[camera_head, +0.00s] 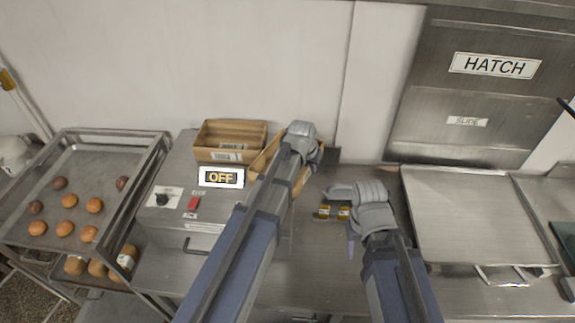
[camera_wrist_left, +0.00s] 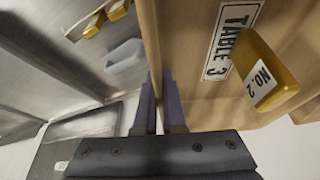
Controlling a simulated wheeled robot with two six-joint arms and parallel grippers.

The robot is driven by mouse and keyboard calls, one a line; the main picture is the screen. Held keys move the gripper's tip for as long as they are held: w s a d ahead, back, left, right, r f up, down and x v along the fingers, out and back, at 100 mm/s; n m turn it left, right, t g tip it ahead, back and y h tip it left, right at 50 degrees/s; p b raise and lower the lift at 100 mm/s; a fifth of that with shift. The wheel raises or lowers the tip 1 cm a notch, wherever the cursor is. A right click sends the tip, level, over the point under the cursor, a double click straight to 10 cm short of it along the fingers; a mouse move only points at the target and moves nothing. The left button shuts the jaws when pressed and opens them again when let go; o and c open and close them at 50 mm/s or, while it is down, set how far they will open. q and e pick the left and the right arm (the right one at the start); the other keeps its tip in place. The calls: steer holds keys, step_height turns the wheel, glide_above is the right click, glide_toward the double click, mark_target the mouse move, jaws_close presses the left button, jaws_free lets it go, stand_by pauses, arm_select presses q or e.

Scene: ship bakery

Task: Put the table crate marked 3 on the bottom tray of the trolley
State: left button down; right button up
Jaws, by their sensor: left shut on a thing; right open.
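My left gripper (camera_head: 312,160) is shut on the wall of a tan crate (camera_head: 266,158), which is partly hidden behind my left arm in the head view. In the left wrist view the crate's side (camera_wrist_left: 185,60) carries a label (camera_wrist_left: 230,38) reading TABLE 3, and the purple fingers (camera_wrist_left: 158,100) pinch its edge. The trolley (camera_head: 150,170) stands at the left. Its top tray (camera_head: 100,165) holds several buns. Its lower tray (camera_head: 70,285) holds several loaves. My right gripper (camera_head: 350,240) is open over the counter, apart from the crate.
Another tan crate (camera_head: 228,157) stands on the machine marked OFF (camera_head: 205,215). Small brass-coloured pieces (camera_head: 334,212) lie by my right gripper. A yellow block marked NO. 2 (camera_wrist_left: 262,70) shows close by the held crate. An empty steel tray (camera_head: 470,215) lies below the hatch (camera_head: 485,85).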

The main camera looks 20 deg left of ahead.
arm_select(q)
steer(key=shift+r, duration=0.15)
stand_by(0.8)
step_height(320, 180, up, 10)
steer(key=p, duration=1)
steer(key=shift+f, duration=0.25)
